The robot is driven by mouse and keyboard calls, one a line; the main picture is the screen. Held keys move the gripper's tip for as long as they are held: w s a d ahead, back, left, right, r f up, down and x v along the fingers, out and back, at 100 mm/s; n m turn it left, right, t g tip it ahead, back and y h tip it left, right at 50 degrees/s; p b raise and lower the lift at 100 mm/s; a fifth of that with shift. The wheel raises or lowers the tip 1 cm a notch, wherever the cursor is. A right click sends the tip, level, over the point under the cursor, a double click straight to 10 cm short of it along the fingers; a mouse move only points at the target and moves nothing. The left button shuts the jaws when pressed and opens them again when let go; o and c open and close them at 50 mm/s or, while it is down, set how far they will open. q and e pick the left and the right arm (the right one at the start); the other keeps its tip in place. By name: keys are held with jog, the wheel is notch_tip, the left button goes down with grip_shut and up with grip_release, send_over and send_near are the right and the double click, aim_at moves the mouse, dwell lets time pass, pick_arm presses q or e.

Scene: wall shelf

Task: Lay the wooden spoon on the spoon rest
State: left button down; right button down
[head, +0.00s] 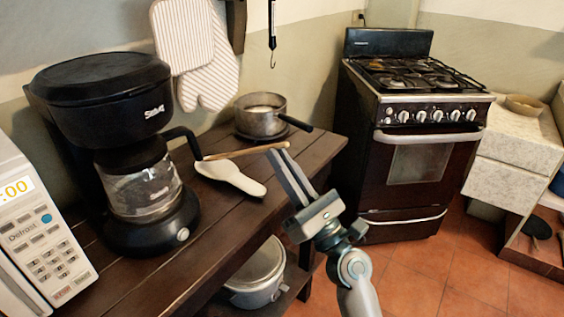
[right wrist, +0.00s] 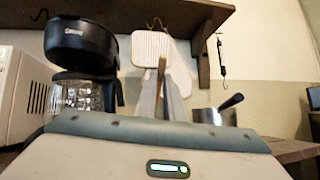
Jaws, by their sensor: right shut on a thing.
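The wooden spoon (head: 240,153) is a thin brown stick shape held by its right end in my right gripper (head: 280,157). It points left, roughly level, and its left end is near the coffee pot's handle. The white spoon rest (head: 232,178) lies on the dark wooden table, just below the spoon in the head view. I cannot tell the exact gap between them. In the right wrist view the spoon (right wrist: 161,72) is seen nearly end-on between the fingers of the right gripper (right wrist: 161,98). My left gripper is not in view.
A black coffee maker (head: 104,82) stands left of the spoon rest, its handle close by. A saucepan (head: 260,121) stands behind on the table (head: 215,226). A microwave (head: 38,230) is at the left. The table front is clear. A lidded pot (head: 256,272) sits below.

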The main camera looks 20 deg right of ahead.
jog(key=shift+f+b, duration=0.4)
jog(key=c, duration=1.8)
grip_release()
